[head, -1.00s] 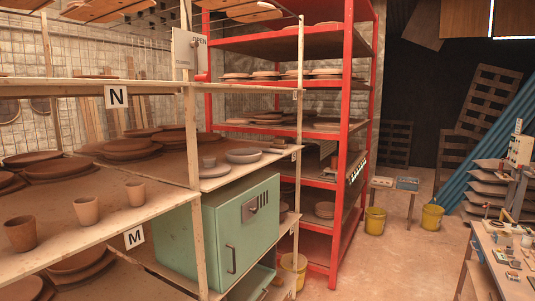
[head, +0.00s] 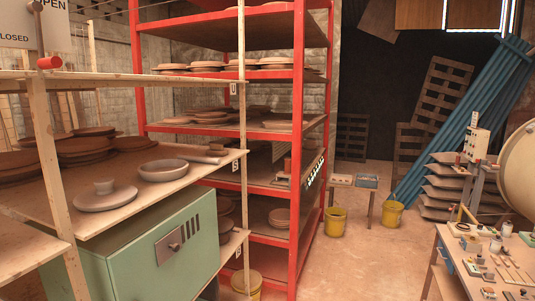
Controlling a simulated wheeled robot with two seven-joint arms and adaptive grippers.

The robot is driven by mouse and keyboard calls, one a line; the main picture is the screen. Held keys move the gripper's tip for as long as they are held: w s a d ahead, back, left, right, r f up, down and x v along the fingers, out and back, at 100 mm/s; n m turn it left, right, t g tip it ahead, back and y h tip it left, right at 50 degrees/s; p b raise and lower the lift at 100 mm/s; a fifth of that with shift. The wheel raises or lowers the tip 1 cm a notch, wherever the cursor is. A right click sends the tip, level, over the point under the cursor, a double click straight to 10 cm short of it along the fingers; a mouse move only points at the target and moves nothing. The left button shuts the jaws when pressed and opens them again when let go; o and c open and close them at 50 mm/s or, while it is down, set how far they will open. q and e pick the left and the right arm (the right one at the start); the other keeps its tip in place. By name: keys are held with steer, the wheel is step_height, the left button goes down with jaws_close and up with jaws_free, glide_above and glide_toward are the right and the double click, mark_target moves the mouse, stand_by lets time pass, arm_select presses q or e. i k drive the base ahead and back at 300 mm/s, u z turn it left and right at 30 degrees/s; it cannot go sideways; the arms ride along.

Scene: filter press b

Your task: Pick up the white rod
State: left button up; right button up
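I cannot make out a white rod for certain. Some thin pale sticks (head: 512,270) lie on the workbench (head: 447,240) at the lower right, too small to tell apart. A pale rod-like piece (head: 200,158) lies on the wooden shelf near a grey bowl (head: 163,170). Neither of my grippers is in view.
A wooden rack (head: 58,200) with clay plates and a green cabinet (head: 140,250) fills the left. A red shelf unit (head: 298,150) stands in the middle. Yellow buckets (head: 335,222) stand near a small bench (head: 355,182). The floor (head: 370,260) before the workbench is clear.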

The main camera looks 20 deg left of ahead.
mark_target(187, 158)
steer(key=z, duration=0.1)
steer(key=i, duration=1.45)
steer(key=u, duration=0.95)
steer(key=i, duration=0.85)
steer(key=u, duration=0.95)
